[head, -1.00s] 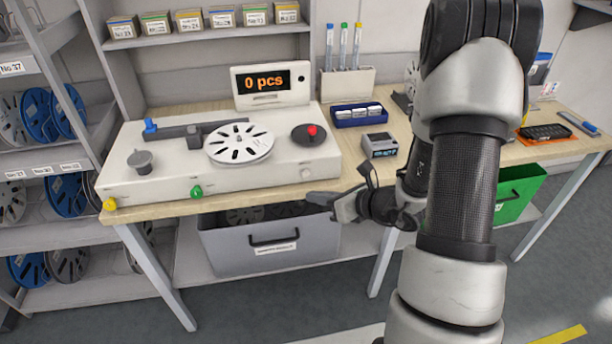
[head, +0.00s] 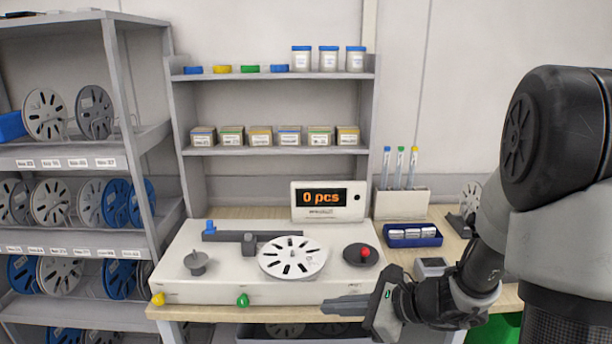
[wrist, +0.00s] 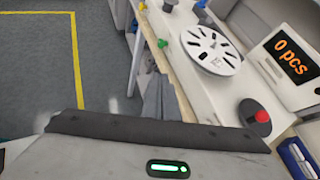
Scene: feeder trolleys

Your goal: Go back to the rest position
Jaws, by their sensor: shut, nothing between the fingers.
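My gripper (head: 346,305) is shut and empty. In the head view its fingers point left, just in front of the front edge of the white counting machine (head: 190,287). In the wrist view my gripper's fingers (wrist: 158,98) show together beside the bench edge. The machine carries a white slotted reel (head: 293,257), a grey knob (head: 197,262) and a dark disc with a red button (head: 361,254). Its display (head: 325,198) reads 0 pcs.
A rack of reels (head: 65,162) stands at the left. Shelves with small boxes (head: 275,150) rise behind the bench. A blue tray (head: 413,242), a pen holder (head: 402,204) and a small grey device (head: 432,268) stand to the right. The floor (wrist: 35,75) beside the bench is clear.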

